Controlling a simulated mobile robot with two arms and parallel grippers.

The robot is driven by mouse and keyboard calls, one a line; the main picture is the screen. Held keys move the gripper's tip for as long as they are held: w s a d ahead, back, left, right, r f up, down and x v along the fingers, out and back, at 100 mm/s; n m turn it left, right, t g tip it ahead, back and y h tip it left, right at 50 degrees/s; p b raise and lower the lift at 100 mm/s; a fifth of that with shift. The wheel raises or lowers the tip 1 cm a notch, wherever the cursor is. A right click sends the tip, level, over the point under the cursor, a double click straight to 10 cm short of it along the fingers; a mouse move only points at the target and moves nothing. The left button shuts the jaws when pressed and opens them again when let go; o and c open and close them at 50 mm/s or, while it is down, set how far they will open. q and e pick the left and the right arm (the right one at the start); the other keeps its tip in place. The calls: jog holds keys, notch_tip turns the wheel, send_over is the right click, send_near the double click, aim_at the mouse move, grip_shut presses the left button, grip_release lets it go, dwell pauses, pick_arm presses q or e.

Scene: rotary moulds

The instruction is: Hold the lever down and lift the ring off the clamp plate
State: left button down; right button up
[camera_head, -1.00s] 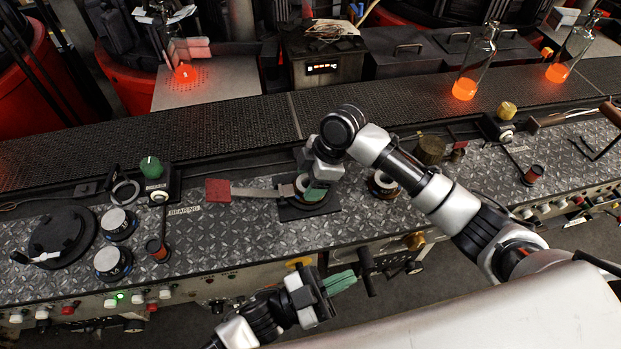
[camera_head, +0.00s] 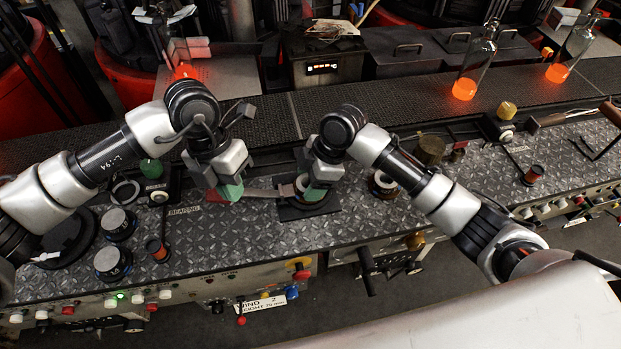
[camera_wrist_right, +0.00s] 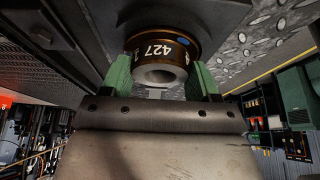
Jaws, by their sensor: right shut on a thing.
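The clamp plate (camera_head: 292,213) is a black plate on the bench in the middle of the head view. The lever (camera_head: 264,194) is a flat metal bar running left from it. Its red end pad (camera_head: 213,196) is mostly hidden behind my left gripper (camera_head: 230,191), whose green fingertips are at the pad; contact and finger gap are unclear. My right gripper (camera_head: 315,193) is over the clamp plate, shut on the ring (camera_head: 302,183). In the right wrist view the dark ring (camera_wrist_right: 160,48), marked 427, sits between the green fingers (camera_wrist_right: 158,80). Any gap beneath it is hidden.
Another ring-shaped part (camera_head: 382,183) lies right of the clamp plate, near my right forearm. Round black-sided weights (camera_head: 113,262) and a green knob (camera_head: 151,168) are at left. The conveyor (camera_head: 260,120) runs behind, with glowing bottles (camera_head: 465,85) at right.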

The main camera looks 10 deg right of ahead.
aim_at(251, 192)
pick_arm(q)
jog(key=w+a+r+t, duration=0.1)
jog(key=w+a+r+y, duration=0.1)
jog(key=w, duration=0.1)
jog(key=w+a+t, duration=0.1)
jog(key=w, duration=0.1)
jog(key=shift+w+a+r+n+t+y, duration=0.2)
jog(key=shift+a+r+n+t+y, duration=0.1)
jog(key=shift+a+r, duration=0.1)
pick_arm(e)
jog(key=shift+s+f, duration=0.1)
jog(key=shift+f, duration=0.1)
pick_arm(q)
jog(key=shift+f, duration=2.9)
jog(key=shift+a+f, duration=0.2)
jog(key=shift+f, duration=1.3)
jog(key=shift+a+f, duration=0.15)
jog(key=shift+f, duration=1.3)
jog(key=shift+w, duration=0.15)
pick_arm(e)
jog(key=shift+w+r, duration=0.15)
jog(key=shift+r, duration=0.6)
jog(key=shift+w+r, duration=0.1)
jog(key=shift+r, duration=0.6)
jog(key=shift+s+r, duration=0.1)
jog(key=shift+r, duration=1.65)
